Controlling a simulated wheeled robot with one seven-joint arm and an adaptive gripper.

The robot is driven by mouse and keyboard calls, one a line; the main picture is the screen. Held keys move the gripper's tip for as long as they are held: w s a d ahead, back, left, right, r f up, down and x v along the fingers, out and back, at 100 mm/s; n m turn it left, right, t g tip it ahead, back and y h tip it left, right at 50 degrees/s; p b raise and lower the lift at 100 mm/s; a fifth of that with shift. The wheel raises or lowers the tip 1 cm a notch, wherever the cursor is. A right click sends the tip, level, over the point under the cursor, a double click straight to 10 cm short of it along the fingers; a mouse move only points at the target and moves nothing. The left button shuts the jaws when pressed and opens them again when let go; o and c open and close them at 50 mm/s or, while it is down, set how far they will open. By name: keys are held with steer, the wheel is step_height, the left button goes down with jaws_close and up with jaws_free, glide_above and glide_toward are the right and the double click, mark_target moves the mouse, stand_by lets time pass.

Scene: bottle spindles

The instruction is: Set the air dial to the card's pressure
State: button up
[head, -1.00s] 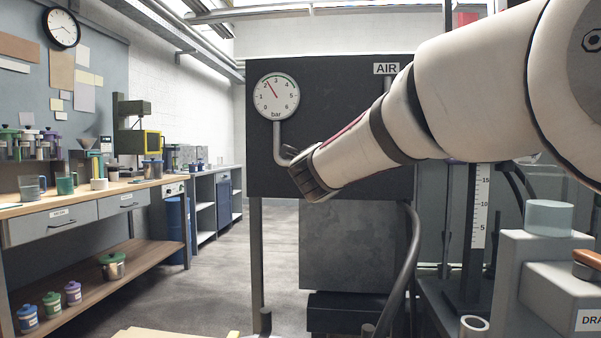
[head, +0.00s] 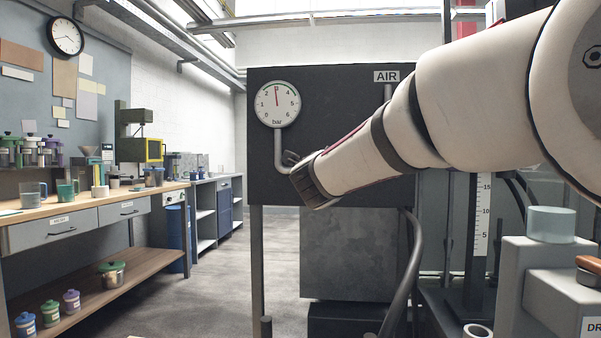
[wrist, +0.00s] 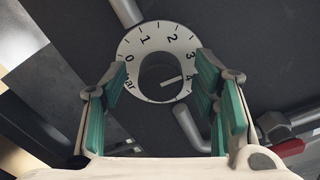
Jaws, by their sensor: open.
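The round air dial (wrist: 128,48) shows in the wrist view, a white ring marked 0 to 4 in bar with a dark knob (wrist: 152,72) at its centre. The knob's white mark points between 3 and 4. My gripper (wrist: 160,76) is open, its teal-padded fingers on either side of the knob; I cannot tell whether they touch it. In the head view my gripper (head: 303,190) is at the dark panel and hides the dial. The pressure gauge (head: 268,106) has its needle close to 3. I cannot make out a card with a pressure.
The dark panel (head: 335,110) carries the AIR label (head: 386,77). A grey hose (head: 408,275) hangs below it. At the left is a workbench (head: 85,210) with jars and cups. Grey equipment with a pale cylinder (head: 551,225) stands at the right.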

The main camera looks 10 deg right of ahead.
steer(key=shift+s, duration=0.15)
steer(key=v, duration=1.1)
steer(key=shift+s+a, duration=0.2)
steer(key=shift+s, duration=0.15)
